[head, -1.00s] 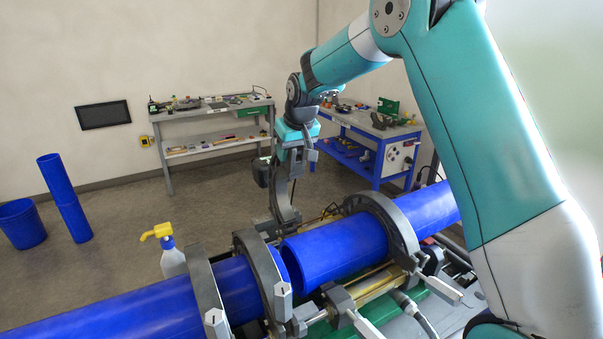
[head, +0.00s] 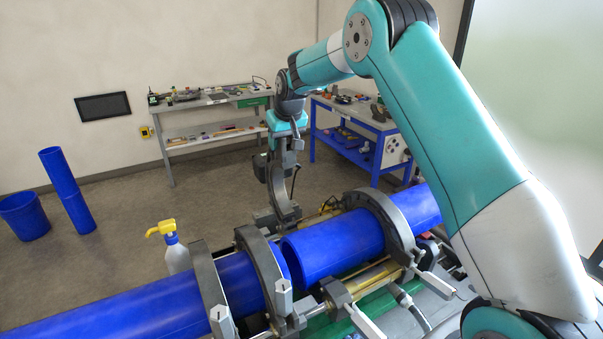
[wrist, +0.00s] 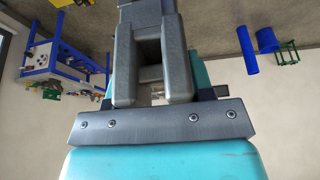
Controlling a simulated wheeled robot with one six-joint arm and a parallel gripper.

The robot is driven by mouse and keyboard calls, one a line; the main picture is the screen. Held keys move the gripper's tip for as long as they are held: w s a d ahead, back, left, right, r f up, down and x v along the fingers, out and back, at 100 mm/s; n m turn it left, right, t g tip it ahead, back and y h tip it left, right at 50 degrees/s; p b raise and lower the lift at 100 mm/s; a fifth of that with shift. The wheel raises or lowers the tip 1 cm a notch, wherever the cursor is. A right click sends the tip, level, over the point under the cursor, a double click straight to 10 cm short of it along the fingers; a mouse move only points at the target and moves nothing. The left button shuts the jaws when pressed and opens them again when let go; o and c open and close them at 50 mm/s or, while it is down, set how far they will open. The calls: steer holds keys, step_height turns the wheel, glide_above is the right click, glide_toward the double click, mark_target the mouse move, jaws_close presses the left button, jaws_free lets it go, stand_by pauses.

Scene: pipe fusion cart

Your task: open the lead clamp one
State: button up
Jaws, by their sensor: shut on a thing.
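A curved grey clamp half (head: 281,190) stands swung up behind the blue pipes, clear of them, in the head view. My gripper (head: 285,150) is at its upper end and shut on it. In the wrist view my gripper's two grey fingers (wrist: 152,75) close around a grey piece of the clamp (wrist: 147,12). Which part of the clamp they grip is partly hidden. Beside it, grey clamps arch over the pipe on the left (head: 209,285) and near the middle (head: 262,265). Another grey clamp (head: 397,225) arches over the right pipe (head: 335,247).
The left pipe (head: 130,312) faces the right pipe across a narrow gap. A spray bottle (head: 176,255) stands behind the left pipe. A grey workbench (head: 210,133) and a blue workbench (head: 350,158) stand at the back.

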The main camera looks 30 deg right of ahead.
steer(key=shift+f, duration=0.6)
steer(key=shift+w+f, duration=0.2)
steer(key=shift+w, duration=1)
steer(key=shift+w+f, duration=0.2)
steer(key=shift+w, duration=1)
steer(key=shift+w+a+f, duration=0.1)
steer(key=shift+w+f, duration=0.1)
steer(key=shift+w, duration=0.4)
steer(key=shift+w+f, duration=0.2)
steer(key=shift+w, duration=0.35)
steer(key=o, duration=1.3)
steer(key=shift+o, duration=0.2)
step_height(320, 180, up, 8)
steer(key=shift+w+f, duration=0.2)
steer(key=shift+w, duration=0.05)
